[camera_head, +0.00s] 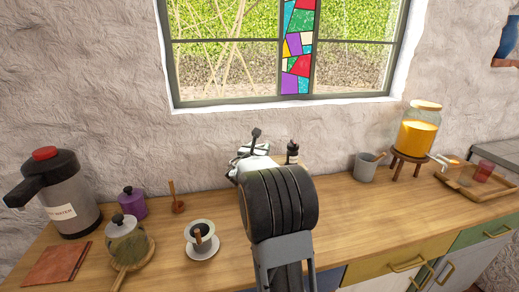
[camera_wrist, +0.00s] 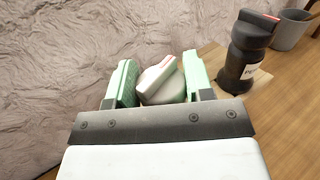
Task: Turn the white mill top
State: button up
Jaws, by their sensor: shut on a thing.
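The white mill top (camera_wrist: 163,82), a pale knob with a raised bar and a red stripe, is between the two green fingers of my gripper (camera_wrist: 159,76) in the wrist view. My gripper is shut on it. The mill's body below is hidden by the gripper. In the head view my arm hides most of the white mill. A black mill (camera_wrist: 246,58) with a white label and a red stripe on its top stands upright to the right, apart from my gripper. It also shows in the head view (camera_head: 292,153).
A grey mug (camera_wrist: 290,30) stands beyond the black mill. On the wooden counter (camera_head: 335,205) at left are a pump flask (camera_head: 68,200), a purple jar (camera_head: 132,205), a glass pot (camera_head: 128,243) and a white cup (camera_head: 201,236). A drink dispenser (camera_head: 416,135) stands at right.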

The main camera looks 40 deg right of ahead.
jog(key=shift+c, duration=1.2)
jog(key=shift+g, duration=0.3)
jog(key=shift+w+a+r+m+g+h+p, duration=0.1)
jog(key=shift+m+g+h+p, duration=0.6)
jog(key=shift+m+g, duration=0.1)
jog(key=m+g+p, duration=0.1)
jog(key=m+g, duration=0.1)
jog(key=g, duration=0.2)
jog(key=m+g+h+p, duration=0.1)
jog(key=m+g+p, duration=0.1)
jog(key=m+g, duration=0.1)
jog(key=shift+g+h, duration=0.3)
jog(key=shift+g, duration=0.3)
jog(key=m+g+y+p, duration=0.1)
jog(key=m+g+p, duration=0.1)
jog(key=g, duration=0.1)
jog(key=m+g+p, duration=0.3)
jog(key=g, duration=0.1)
jog(key=shift+y, duration=0.4)
jog(key=shift+m+g+y+p, duration=0.7)
jog(key=shift+m+g+p, duration=0.3)
jog(key=shift+g, duration=0.4)
jog(key=shift+m+g+y, duration=0.3)
jog(key=o, duration=0.9)
